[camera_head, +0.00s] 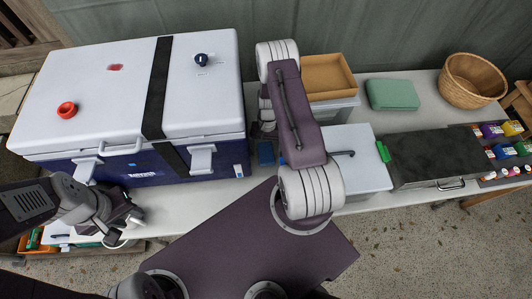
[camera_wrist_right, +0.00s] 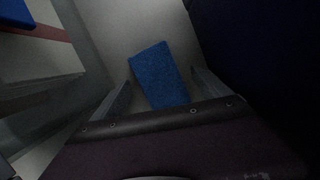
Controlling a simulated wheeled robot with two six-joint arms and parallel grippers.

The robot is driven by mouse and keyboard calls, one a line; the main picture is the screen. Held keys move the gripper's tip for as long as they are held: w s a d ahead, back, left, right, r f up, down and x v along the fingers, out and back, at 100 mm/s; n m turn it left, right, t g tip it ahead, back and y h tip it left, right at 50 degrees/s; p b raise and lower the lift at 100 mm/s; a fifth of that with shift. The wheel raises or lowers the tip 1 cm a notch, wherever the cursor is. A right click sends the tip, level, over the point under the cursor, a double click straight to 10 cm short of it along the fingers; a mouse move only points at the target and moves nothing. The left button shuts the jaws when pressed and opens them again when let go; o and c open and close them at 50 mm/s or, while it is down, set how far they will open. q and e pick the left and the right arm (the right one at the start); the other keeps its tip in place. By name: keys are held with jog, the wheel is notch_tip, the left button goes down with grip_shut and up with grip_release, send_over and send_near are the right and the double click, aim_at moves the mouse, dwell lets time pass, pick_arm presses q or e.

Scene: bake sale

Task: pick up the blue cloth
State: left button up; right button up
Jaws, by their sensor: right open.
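The blue cloth (camera_wrist_right: 158,75) lies flat on the white table top in the right wrist view, between the two fingers of my right gripper (camera_wrist_right: 161,79). Those fingers are open and apart, and the gripper is empty. In the head view the cloth (camera_head: 265,153) is a small blue patch in the gap beside the cooler, partly hidden by my right arm. My right gripper is mostly hidden there behind the arm. My left gripper (camera_head: 124,222) is at the lower left, near the table's front edge; its fingers are not clear.
A large white and navy cooler (camera_head: 110,90) stands left of the cloth, its navy side close in the wrist view. A grey-white box (camera_head: 352,172) stands to the right.

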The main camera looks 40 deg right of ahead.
jog(key=shift+f+b, duration=0.2)
jog(key=shift+b, duration=0.1)
dwell(0.4)
jog(key=c, duration=1.4)
